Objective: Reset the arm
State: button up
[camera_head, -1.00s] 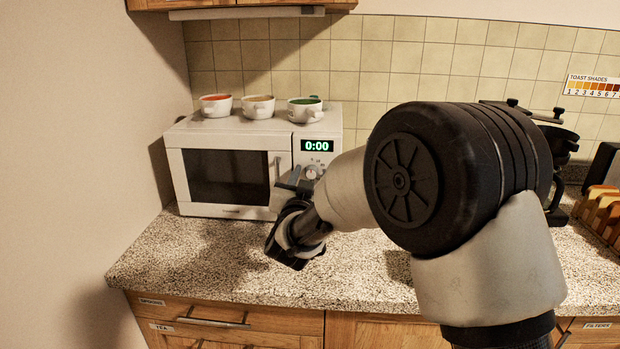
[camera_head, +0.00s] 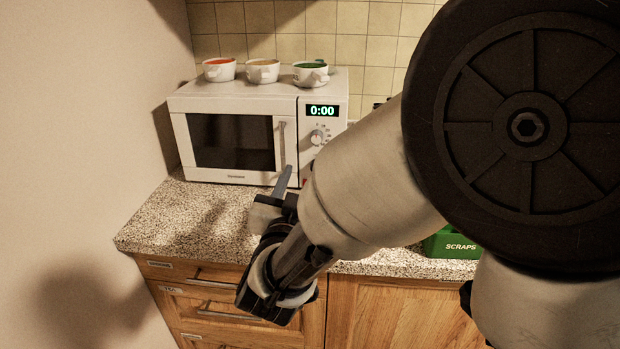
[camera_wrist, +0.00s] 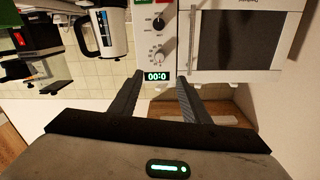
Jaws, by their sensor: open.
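My gripper (camera_head: 284,182) is in front of the microwave's right side, over the front of the counter in the head view. In the wrist view my gripper (camera_wrist: 160,74) has its two dark fingers spread apart with nothing between them. My arm fills the right of the head view and hides much of the counter. The white microwave (camera_head: 232,177) stands at the back left with its door shut and a display reading 0:00. It also shows upside down in the wrist view (camera_wrist: 240,75).
Several-coloured bowls stand on the microwave: red (camera_head: 219,72), tan (camera_head: 262,73) and green (camera_head: 311,76). A green SCRAPS box (camera_head: 452,244) is partly behind my arm. A kettle (camera_wrist: 104,34) shows in the wrist view. The counter (camera_head: 190,215) is bare before the microwave.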

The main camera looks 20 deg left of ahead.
jog(key=shift+s+d, duration=0.1)
jog(key=shift+s, duration=0.2)
